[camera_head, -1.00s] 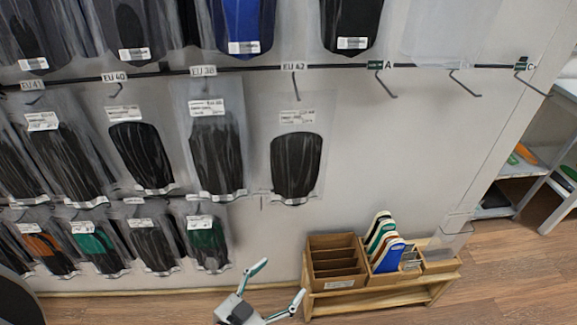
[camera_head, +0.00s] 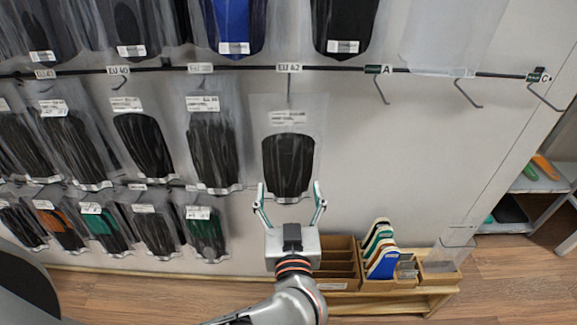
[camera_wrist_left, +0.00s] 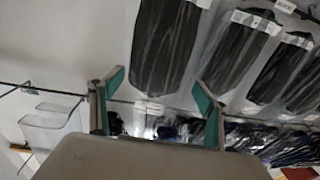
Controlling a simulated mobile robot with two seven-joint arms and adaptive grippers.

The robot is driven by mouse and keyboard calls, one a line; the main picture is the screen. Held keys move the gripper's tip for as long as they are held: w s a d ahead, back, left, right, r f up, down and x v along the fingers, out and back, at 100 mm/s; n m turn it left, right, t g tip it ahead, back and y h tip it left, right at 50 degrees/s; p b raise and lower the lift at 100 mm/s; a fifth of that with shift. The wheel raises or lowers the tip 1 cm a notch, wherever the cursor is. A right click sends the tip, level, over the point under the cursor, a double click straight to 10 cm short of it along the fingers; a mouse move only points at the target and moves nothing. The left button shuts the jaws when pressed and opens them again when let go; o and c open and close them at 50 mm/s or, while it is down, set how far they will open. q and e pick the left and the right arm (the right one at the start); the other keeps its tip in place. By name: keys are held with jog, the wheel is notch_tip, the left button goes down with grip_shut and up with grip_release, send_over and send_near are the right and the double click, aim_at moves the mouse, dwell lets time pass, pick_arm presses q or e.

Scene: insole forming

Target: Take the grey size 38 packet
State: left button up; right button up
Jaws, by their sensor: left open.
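A dark grey insole packet (camera_head: 212,140) hangs in the middle row of the wall, below the EU 38 rail label (camera_head: 200,68). It has a white tag near its top. My left gripper (camera_head: 290,190) is open and empty. It is to the right of and lower than that packet, in front of the lower end of the dark packet (camera_head: 288,160) under the EU 42 label. In the left wrist view, the open fingers (camera_wrist_left: 158,92) stand either side of the lower part of a dark packet (camera_wrist_left: 165,45); contact cannot be told. My right gripper is not in view.
Several other packets hang close by on the left, above and below. A low wooden stand (camera_head: 400,298) with boxes and coloured insole templates (camera_head: 380,252) stands at the right. The wall right of the EU 42 packet is bare below empty hooks (camera_head: 467,93).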

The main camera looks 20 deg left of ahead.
aim_at(289, 168)
pick_arm(q)
jog(key=shift+f+b+x, duration=0.2)
jog(key=shift+b+x, duration=0.1)
jog(key=shift+x, duration=1.65)
jog(key=shift+f+b+x, duration=0.2)
jog(key=shift+b+x, duration=0.05)
jog(key=shift+x, duration=1.65)
jog(key=shift+d, duration=0.15)
jog(key=c, duration=1.2)
